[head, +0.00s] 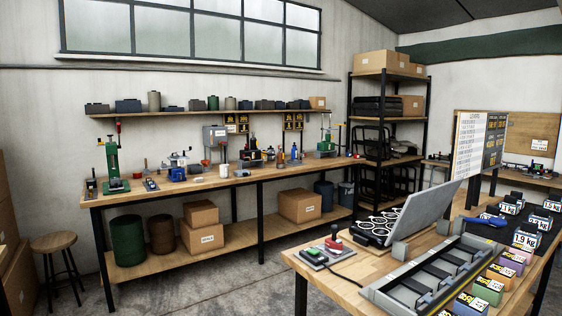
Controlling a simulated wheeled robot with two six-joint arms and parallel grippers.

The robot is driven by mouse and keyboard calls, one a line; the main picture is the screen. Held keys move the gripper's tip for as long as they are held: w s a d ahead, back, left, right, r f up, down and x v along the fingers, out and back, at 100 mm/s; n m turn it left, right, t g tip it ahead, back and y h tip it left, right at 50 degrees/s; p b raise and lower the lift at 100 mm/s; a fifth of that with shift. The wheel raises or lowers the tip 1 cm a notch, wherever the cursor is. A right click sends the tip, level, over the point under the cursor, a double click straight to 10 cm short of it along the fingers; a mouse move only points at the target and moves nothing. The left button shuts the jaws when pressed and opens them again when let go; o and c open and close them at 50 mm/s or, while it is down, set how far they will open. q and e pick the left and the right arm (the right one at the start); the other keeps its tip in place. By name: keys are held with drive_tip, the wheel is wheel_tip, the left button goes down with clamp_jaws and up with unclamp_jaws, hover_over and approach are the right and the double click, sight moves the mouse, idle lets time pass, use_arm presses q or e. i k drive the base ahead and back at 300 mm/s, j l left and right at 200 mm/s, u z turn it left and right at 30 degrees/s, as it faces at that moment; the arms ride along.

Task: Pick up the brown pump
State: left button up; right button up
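I cannot pick out a brown pump for certain in the head view. Several small tools and machines stand on the long wooden workbench (225,184) along the wall, too small to tell apart. Among them are a tall green press (112,165), a blue device (178,168) and a small orange bottle (281,158). Neither of my grippers is in view.
A nearer table (345,267) at the right holds a grey slotted rack (383,291), a tilted grey panel (425,212) and several labelled blocks. A stool (54,242) stands at the left. Boxes and drums fill the bench's lower shelf. The concrete floor (215,285) between is clear.

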sight(280, 164)
drive_tip(key=i+u, duration=0.4)
drive_tip(key=i+j+u, duration=0.15)
drive_tip(key=i+u, duration=0.2)
drive_tip(key=i, duration=0.6)
drive_tip(key=i+l+u, duration=0.1)
drive_tip(key=i+u, duration=0.25)
drive_tip(key=i, duration=0.65)
drive_tip(key=i+l+z, duration=0.1)
drive_tip(key=i+z, duration=0.25)
drive_tip(key=i, duration=0.3)
drive_tip(key=i+z, duration=0.35)
drive_tip(key=i, duration=0.35)
drive_tip(key=i+j+z, duration=0.4)
drive_tip(key=i, duration=0.25)
drive_tip(key=i+l+z, duration=0.2)
drive_tip(key=i+z, duration=0.2)
drive_tip(key=i, duration=0.2)
drive_tip(key=i+z, duration=0.35)
drive_tip(key=i, duration=0.25)
drive_tip(key=i+j+z, duration=0.1)
drive_tip(key=i+z, duration=0.3)
drive_tip(key=i, duration=0.2)
drive_tip(key=i+u, duration=0.25)
drive_tip(key=i, duration=0.2)
drive_tip(key=i+l+u, duration=0.1)
drive_tip(key=i+u, duration=0.15)
drive_tip(key=i, duration=0.2)
drive_tip(key=i+l+u, duration=0.3)
drive_tip(key=i, duration=0.15)
drive_tip(key=j, duration=0.1)
